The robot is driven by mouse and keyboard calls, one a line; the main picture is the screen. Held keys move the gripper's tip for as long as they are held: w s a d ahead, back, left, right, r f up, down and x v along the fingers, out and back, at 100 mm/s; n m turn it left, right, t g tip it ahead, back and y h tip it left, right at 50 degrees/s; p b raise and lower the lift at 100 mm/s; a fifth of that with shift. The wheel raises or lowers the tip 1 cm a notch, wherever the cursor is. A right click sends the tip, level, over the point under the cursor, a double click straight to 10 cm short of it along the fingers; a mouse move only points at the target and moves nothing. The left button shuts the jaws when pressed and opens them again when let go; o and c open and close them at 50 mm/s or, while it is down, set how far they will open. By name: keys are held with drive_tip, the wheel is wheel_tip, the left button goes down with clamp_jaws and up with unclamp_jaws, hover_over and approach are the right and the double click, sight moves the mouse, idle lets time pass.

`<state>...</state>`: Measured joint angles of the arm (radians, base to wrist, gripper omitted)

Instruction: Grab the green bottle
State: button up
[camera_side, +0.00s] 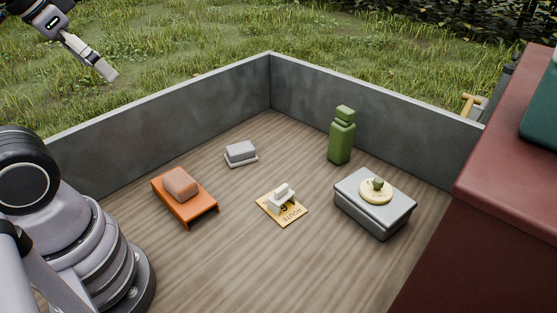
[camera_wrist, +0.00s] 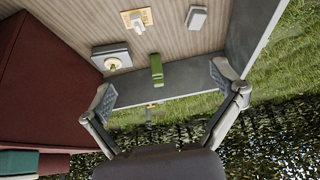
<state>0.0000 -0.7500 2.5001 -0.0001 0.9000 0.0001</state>
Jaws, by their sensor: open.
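The green bottle (camera_side: 342,140) stands upright on the wooden floor near the back right wall in the side view. In the wrist view the bottle (camera_wrist: 157,72) shows between and beyond the spread fingers. My gripper (camera_side: 106,70) is at the upper left of the side view, high up and far from the bottle, over the grass beyond the wall. In the wrist view my gripper (camera_wrist: 168,88) is open, with nothing between its fingers.
A grey box (camera_side: 385,212) with a round yellow item (camera_side: 376,190) is right of the bottle. A card with a white object (camera_side: 283,196), a small grey block (camera_side: 240,152) and an orange stand (camera_side: 205,207) bearing a brown lump (camera_side: 180,184) lie leftward. Grey walls (camera_side: 190,108) and a red block (camera_side: 490,190) bound the floor.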

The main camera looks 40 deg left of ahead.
drive_tip(key=shift+w, duration=0.1)
drive_tip(key=w+d+f+t, duration=0.2)
drive_tip(key=w+f+t, duration=0.1)
drive_tip(key=w, duration=1.4)
drive_tip(key=w+d+f+t, duration=0.2)
drive_tip(key=w+f+t, duration=0.1)
drive_tip(key=w, duration=1.3)
drive_tip(key=w+d+f+m+t+h, duration=0.1)
drive_tip(key=w+d+f+t, duration=0.15)
drive_tip(key=w+f, duration=0.7)
drive_tip(key=t+h, duration=0.1)
drive_tip(key=t, duration=0.1)
approach(344, 128)
wheel_tip(344, 128, up, 4)
drive_tip(key=w+a, duration=0.1)
drive_tip(key=a, duration=0.2)
wheel_tip(344, 128, down, 7)
drive_tip(key=s+t, duration=0.2)
drive_tip(key=shift+m+h, duration=0.3)
drive_tip(key=w+d, duration=0.1)
drive_tip(key=w, duration=0.8)
drive_tip(key=w+d, duration=0.1)
drive_tip(key=w, duration=0.3)
drive_tip(key=shift+w+d+f, duration=0.25)
drive_tip(key=shift+w+d, duration=0.05)
drive_tip(key=shift+d, duration=0.05)
